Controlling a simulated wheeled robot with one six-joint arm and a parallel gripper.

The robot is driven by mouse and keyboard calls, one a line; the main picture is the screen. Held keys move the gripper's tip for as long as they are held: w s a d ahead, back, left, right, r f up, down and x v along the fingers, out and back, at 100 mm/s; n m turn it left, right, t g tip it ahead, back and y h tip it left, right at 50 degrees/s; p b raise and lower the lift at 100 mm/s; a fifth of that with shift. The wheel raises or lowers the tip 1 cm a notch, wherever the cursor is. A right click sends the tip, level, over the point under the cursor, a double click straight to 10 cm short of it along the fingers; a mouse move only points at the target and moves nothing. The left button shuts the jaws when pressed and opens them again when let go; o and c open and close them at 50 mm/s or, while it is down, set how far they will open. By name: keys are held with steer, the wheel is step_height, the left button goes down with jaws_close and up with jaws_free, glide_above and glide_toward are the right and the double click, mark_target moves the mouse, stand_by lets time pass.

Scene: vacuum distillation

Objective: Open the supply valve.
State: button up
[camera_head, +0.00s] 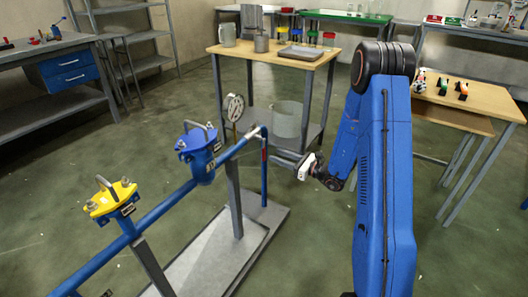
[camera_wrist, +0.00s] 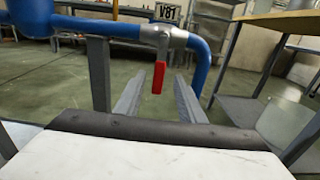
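A valve with a silver body (camera_wrist: 164,37) sits on the blue pipe (camera_wrist: 118,28) in the wrist view, just before the pipe bends down. Its red lever (camera_wrist: 158,78) hangs straight down, across the pipe's run. A tag that seems to read V81 (camera_wrist: 168,13) is above it. My gripper (camera_wrist: 158,88) is open, with its two grey fingers apart and the red lever showing between them, apart from both. How far the lever is from the fingertips is hard to tell. In the head view my gripper (camera_head: 277,157) points left at the pipe's end, where the red lever (camera_head: 264,154) is small.
The pipe carries a blue-topped fitting (camera_head: 201,146), a yellow-topped fitting (camera_head: 111,198) and a round gauge (camera_head: 234,107). A grey post (camera_head: 234,195) holds the pipe over a base plate (camera_head: 225,262). A wooden-topped table (camera_head: 240,50) stands behind, another (camera_head: 485,98) at right.

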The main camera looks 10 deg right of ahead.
mark_target(265, 151)
steer(key=x, duration=0.8)
jaws_close()
